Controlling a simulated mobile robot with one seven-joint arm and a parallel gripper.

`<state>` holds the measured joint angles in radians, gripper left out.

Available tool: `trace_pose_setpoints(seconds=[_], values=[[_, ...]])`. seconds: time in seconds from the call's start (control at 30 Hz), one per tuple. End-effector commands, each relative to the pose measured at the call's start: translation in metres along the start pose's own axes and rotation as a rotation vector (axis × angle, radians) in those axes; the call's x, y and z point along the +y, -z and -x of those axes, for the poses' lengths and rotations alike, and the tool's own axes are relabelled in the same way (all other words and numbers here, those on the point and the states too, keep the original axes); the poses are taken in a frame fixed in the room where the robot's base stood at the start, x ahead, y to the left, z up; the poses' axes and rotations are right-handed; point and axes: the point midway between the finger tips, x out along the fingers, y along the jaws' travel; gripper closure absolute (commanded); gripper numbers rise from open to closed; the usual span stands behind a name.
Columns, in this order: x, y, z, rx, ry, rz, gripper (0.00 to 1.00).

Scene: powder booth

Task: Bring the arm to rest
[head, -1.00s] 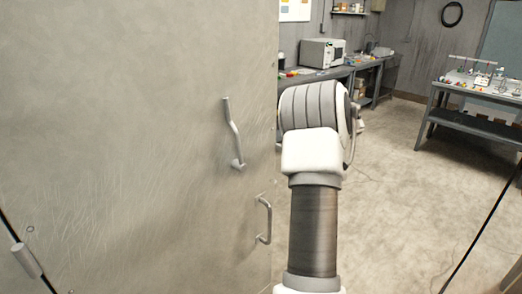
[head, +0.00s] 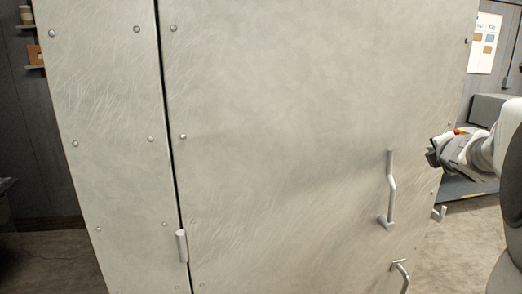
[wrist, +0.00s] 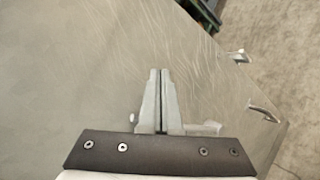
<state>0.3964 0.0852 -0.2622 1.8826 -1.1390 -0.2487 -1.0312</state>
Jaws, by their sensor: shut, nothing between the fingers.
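My gripper (head: 434,154) shows at the right edge of the head view, at the end of my white arm, beside the right part of a large scratched metal door. In the wrist view my gripper (wrist: 160,72) has its two fingers together, with nothing between them. The pale metal panel (wrist: 90,60) lies behind the fingers there. I cannot tell how far the fingertips are from it.
The metal door (head: 300,100) fills most of the head view. It has a hinge (head: 182,245), an upper handle (head: 390,190) and a lower handle (head: 400,275). A dark wall with small shelves (head: 36,57) is at left. Concrete floor (head: 50,260) shows below.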

Motion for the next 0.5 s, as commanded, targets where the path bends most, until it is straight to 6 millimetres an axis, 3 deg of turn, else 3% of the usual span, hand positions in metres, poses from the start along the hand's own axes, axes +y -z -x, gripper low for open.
trace_pose_setpoints(seconds=[0.1, 0.23, 0.5], values=[[0.012, 0.020, 0.037, -0.034, 0.040, -0.282, 1.00], [0.008, 0.050, 0.078, -0.049, 0.117, -0.587, 1.00], [-0.028, 0.138, 0.175, -0.043, 0.377, -1.159, 1.00]])
